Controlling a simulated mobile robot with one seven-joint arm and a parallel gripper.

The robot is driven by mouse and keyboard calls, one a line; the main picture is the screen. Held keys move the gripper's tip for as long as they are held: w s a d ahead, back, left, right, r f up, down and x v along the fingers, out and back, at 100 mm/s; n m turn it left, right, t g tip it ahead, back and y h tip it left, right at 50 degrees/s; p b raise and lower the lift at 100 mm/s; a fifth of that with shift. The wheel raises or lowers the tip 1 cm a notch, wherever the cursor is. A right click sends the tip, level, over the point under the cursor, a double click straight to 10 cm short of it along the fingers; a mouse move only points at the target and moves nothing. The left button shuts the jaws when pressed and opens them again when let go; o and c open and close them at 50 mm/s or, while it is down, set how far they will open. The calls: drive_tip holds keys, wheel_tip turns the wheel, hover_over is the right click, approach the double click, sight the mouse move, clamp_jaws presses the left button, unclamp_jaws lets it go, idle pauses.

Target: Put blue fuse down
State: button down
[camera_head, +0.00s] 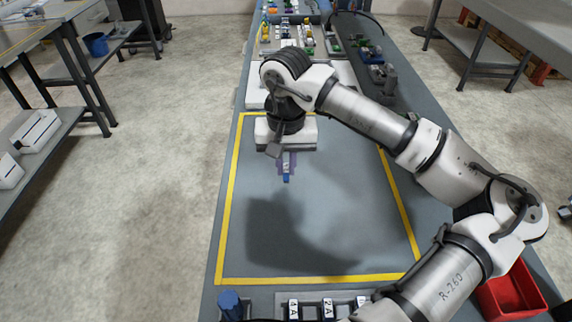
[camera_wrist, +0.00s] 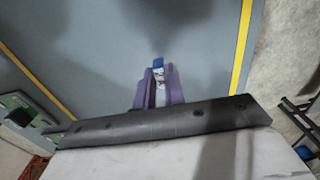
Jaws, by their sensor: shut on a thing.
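My gripper (camera_head: 286,165) is above the grey work surface (camera_head: 330,220), inside the area framed by a yellow line. Its purple fingers are shut on the blue fuse (camera_head: 286,178), whose blue end points down. In the wrist view the fuse (camera_wrist: 158,64) shows between the purple fingers (camera_wrist: 158,88), with its blue end past the fingertips and a pale marked body between them. The fuse appears held clear of the surface, with a dark shadow below it.
The framed area around the gripper is bare. A red bin (camera_head: 512,292) is at the lower right. Dispensers and small parts (camera_head: 290,38) fill the far end.

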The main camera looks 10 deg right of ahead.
drive_tip(key=shift+f, duration=0.75)
drive_tip(key=shift+f, duration=0.15)
drive_tip(key=c, duration=1.5)
unclamp_jaws()
